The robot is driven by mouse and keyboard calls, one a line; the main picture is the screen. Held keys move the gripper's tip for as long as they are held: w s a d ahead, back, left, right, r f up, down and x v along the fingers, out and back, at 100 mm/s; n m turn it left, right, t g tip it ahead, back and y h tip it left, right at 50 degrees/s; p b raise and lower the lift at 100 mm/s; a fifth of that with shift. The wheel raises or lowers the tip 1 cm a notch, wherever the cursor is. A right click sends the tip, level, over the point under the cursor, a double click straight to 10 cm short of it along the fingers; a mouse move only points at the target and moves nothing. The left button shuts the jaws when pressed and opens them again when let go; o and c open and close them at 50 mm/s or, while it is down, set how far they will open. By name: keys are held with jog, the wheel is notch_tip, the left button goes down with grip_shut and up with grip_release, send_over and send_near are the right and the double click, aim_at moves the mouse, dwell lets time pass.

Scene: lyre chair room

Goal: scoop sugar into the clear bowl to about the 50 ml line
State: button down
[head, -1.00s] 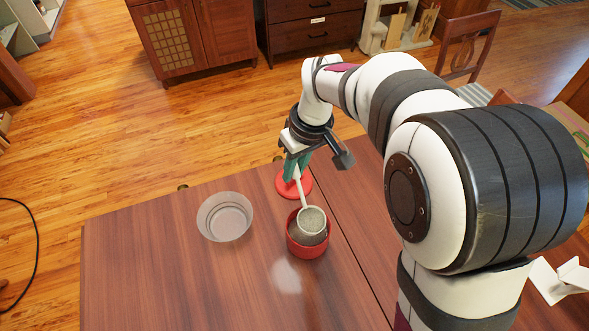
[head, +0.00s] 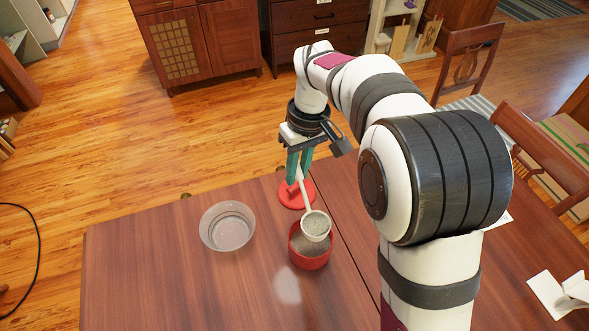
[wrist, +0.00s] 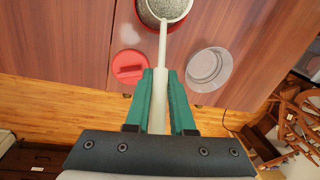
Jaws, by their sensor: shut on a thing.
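My gripper (head: 299,172) has green fingers shut on the white handle of a scoop (head: 316,226). The scoop's round cup holds greyish grains and sits over the rim of a red container (head: 311,257), which has similar grains inside. In the wrist view the handle (wrist: 162,50) runs up from between my fingers (wrist: 160,75) to the cup at the top edge. The clear bowl (head: 228,227) stands on the table left of the red container, and it also shows in the wrist view (wrist: 209,69). It looks empty; no measuring line is readable.
A red lid (head: 297,194) with a raised grip lies behind the red container, close to the scoop handle. The table (head: 170,270) is bare to the left and front. A white object (head: 560,292) lies at the far right.

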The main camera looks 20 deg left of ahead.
jog(key=w+d+r+m+t, duration=0.1)
jog(key=w+d+r+m, duration=0.15)
jog(key=d, duration=0.45)
jog(key=w+d+r+m, duration=0.1)
jog(key=d+r+m, duration=0.3)
jog(key=d, duration=0.4)
jog(key=w+d+r+m+t, duration=0.1)
jog(key=d+r+m, duration=0.2)
jog(key=d, duration=0.4)
jog(key=w+a+f+n, duration=0.1)
jog(key=w+a+f, duration=0.25)
jog(key=a, duration=0.45)
jog(key=w+a+f+n, duration=0.1)
jog(key=w+a+f, duration=0.25)
jog(key=a, duration=0.35)
jog(key=s+a+f+n, duration=0.1)
jog(key=a+f, duration=0.3)
jog(key=a, duration=0.6)
jog(key=s+a+f+n, duration=0.2)
jog(key=a+f, duration=0.3)
jog(key=a, duration=0.5)
jog(key=shift+s+a, duration=0.25)
jog(key=shift+s, duration=0.15)
